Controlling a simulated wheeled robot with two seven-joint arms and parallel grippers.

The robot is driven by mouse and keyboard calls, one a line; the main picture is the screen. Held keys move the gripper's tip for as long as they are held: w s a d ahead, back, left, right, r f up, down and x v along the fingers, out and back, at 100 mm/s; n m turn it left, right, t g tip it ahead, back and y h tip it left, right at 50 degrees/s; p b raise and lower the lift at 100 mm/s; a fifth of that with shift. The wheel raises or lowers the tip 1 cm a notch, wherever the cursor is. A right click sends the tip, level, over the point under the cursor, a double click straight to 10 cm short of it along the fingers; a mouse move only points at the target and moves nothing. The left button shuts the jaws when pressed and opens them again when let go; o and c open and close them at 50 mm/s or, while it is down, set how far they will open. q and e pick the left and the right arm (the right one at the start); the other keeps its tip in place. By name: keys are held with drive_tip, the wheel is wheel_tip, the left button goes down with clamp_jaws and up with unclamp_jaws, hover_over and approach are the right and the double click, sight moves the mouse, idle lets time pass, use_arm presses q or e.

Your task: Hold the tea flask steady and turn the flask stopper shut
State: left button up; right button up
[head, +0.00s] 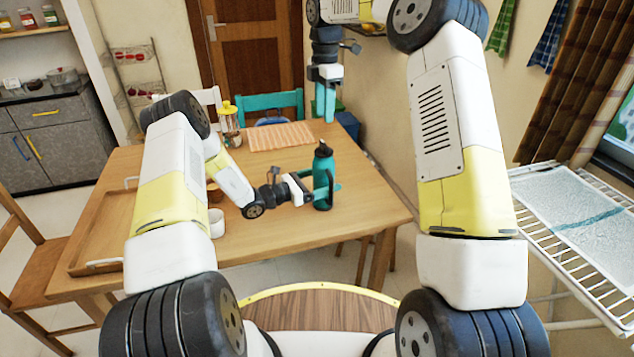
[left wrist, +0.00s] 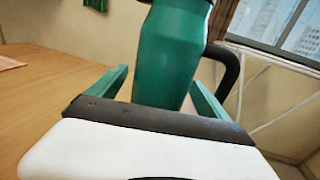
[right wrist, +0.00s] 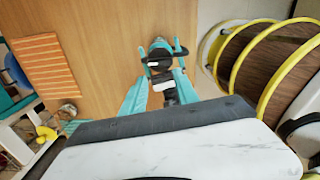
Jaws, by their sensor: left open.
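The tea flask (head: 322,178) is a teal bottle with a black side handle, standing upright on the table's right part. Its black flask stopper (head: 323,148) sits on top. My left gripper (head: 325,189) is open around the flask's body; in the left wrist view the flask (left wrist: 172,55) stands between the fingers, with a gap showing at the left finger. My right gripper (head: 325,117) is open and empty, pointing down above and apart from the stopper. In the right wrist view the flask's top (right wrist: 160,57) shows beyond the fingertips. Whether the stopper is fully seated cannot be told.
The wooden table (head: 270,238) has a striped orange mat (head: 280,136) at the back and a wooden tray (head: 100,235) at the left. A white cup (head: 216,222) and a yellow-topped jar (head: 228,118) stand left of the flask. A white rack (head: 575,235) is at the right.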

sight(324, 143)
use_arm(q)
drive_tip(key=c, duration=1.9)
clamp_jaws()
use_arm(e)
drive_tip(key=shift+o, duration=1.1)
drive_tip(key=o, duration=0.3)
drive_tip(key=shift+r+m, duration=0.3)
drive_tip(key=shift+r, duration=0.1)
drive_tip(key=shift+o, duration=1.4)
drive_tip(key=shift+r+m, duration=0.5)
wheel_tip(324, 143, down, 12)
drive_tip(key=shift+r, duration=0.1)
drive_tip(key=c, duration=1.4)
